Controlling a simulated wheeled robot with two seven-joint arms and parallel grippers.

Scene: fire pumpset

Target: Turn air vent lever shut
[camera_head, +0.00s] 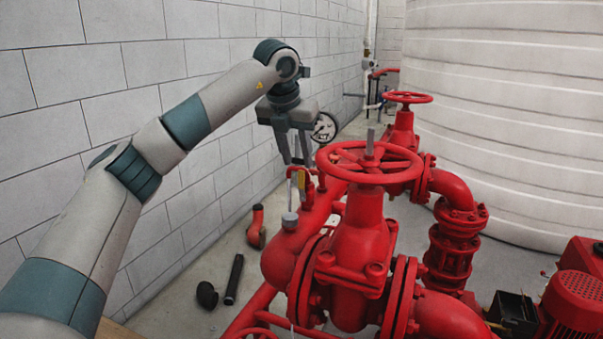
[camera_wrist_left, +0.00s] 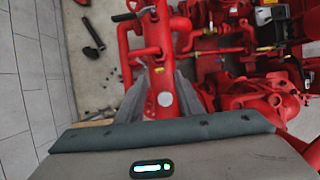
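A small vent fitting (camera_head: 290,218) with a grey round cap stands on the red pipe, left of the big red handwheel. Just above it is a small yellow and red piece (camera_head: 301,180) that looks like the lever; its exact angle is hard to tell. My left gripper (camera_head: 298,162) is above this piece with its two fingers apart and pointing down, nothing held. Contact with the lever cannot be made out. My right gripper is out of view.
A big red gate valve with a handwheel (camera_head: 369,162) stands close right of the gripper. A pressure gauge (camera_head: 324,127) is just behind it. A block wall (camera_head: 60,120) runs along the left. Loose black pipe pieces (camera_head: 233,279) lie on the floor.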

